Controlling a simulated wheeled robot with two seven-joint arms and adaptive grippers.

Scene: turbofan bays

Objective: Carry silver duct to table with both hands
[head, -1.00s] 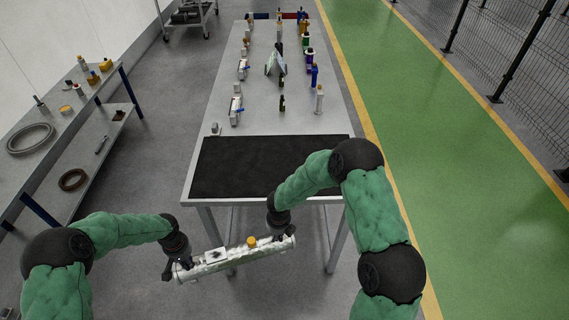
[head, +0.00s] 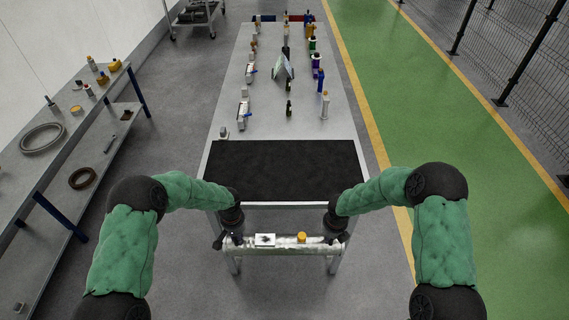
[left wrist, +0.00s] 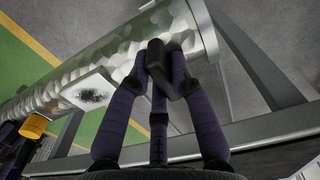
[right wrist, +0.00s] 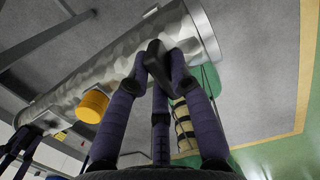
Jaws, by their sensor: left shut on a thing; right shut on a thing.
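The silver duct (head: 282,245) is a long shiny tube with a white label plate and a yellow cap. It lies about level in front of the table's near edge, below the tabletop in the head view. My left gripper (head: 226,240) is shut on its left end. My right gripper (head: 336,236) is shut on its right end. The left wrist view shows the fingers closed on the duct (left wrist: 120,55) near its end ring. The right wrist view shows the same grip on the duct (right wrist: 110,75). The table (head: 262,100) has a black mat (head: 285,168) on its near part.
Bottles and small parts stand in rows on the table's far part, with an open book-like stand (head: 283,67) between them. The black mat is clear. A side bench (head: 75,120) with a coiled hose (head: 42,138) stands left. A fence (head: 510,50) runs along the right.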

